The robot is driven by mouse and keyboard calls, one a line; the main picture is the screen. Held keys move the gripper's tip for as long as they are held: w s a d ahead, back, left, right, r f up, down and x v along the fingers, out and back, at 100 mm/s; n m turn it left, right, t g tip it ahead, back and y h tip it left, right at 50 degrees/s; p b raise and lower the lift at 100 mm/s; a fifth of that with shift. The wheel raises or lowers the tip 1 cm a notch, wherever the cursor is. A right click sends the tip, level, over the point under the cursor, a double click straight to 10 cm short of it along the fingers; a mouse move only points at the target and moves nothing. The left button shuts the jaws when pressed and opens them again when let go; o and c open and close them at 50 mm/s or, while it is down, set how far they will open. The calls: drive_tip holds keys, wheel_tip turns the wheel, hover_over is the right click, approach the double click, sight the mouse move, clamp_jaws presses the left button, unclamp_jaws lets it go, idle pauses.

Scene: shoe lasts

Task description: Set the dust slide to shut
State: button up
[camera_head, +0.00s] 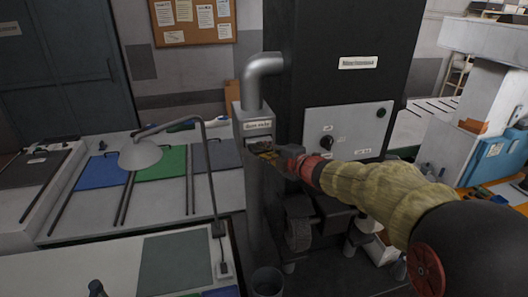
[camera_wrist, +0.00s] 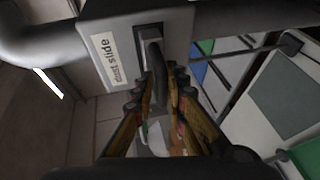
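The dust slide is a grey metal box (camera_head: 253,122) with a label, on a vertical duct beside a black machine. In the wrist view its labelled housing (camera_wrist: 122,50) is at the upper left. A dark, rounded handle (camera_wrist: 154,60) sticks out of a slot in it. My gripper (camera_head: 265,154) is at the front of the box. The fingers hide the handle's lower end.
A bent grey pipe (camera_head: 262,66) rises from the box. A desk lamp (camera_head: 140,153) stands to the left, its pole near the duct. The machine's control panel (camera_head: 348,132) is to the right, behind my arm. A bin (camera_head: 267,282) stands on the floor below.

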drive_tip(key=o, duration=0.3)
drive_tip(key=v, duration=1.2)
drive_tip(key=shift+f, duration=0.1)
